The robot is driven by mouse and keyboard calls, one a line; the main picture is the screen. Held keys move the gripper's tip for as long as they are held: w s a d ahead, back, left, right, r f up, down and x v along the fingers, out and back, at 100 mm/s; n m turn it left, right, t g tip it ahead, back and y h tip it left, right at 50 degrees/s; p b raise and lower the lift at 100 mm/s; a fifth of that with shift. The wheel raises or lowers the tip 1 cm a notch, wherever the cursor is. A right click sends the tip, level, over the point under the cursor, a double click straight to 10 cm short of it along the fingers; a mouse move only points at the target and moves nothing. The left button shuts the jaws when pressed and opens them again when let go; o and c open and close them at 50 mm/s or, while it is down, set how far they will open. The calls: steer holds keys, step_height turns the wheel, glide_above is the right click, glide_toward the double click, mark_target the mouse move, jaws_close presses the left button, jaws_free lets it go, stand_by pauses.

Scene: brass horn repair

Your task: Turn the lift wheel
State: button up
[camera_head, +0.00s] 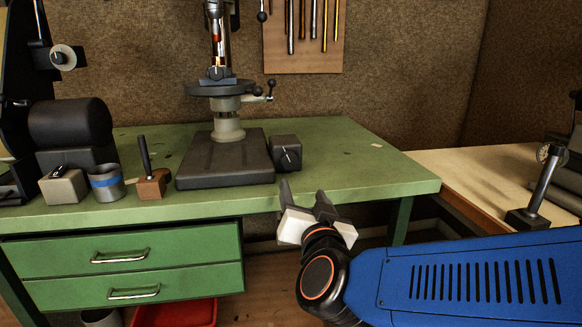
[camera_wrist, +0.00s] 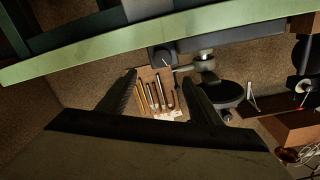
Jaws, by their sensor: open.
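My gripper (camera_head: 304,196) is open and empty in front of the green bench's front edge, right of the drawers. Its two dark fingers stand apart in the wrist view (camera_wrist: 159,78), with nothing between them. No part is clearly marked as the lift wheel. A drill-press-like stand (camera_head: 228,125) on the bench has a dark round table (camera_head: 222,88) with a small ball-ended crank (camera_head: 262,94) at its right. A dark box with a round knob (camera_head: 286,153) stands beside its base, behind my gripper. A pale-faced wheel (camera_head: 63,57) is on the dark machine at far left.
The green bench (camera_head: 360,160) is mostly clear at its right end. A grey-blue cup (camera_head: 106,182), a wooden block with a handle (camera_head: 152,182) and a grey box (camera_head: 63,186) stand at left. Tools hang on a board (camera_head: 303,62). A pale bench (camera_head: 460,172) is at right.

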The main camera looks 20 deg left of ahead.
mark_target(290, 162)
steer(key=x, duration=1.6)
steer(key=shift+w+a+r, duration=0.1)
steer(key=shift+w+a, duration=0.1)
steer(key=shift+a, duration=0.3)
steer(key=c, duration=1.1)
steer(key=shift+o, duration=0.2)
steer(key=shift+m, duration=0.5)
steer(key=m, duration=0.2)
steer(key=shift+m+h, duration=0.3)
steer(key=shift+m, duration=1.8)
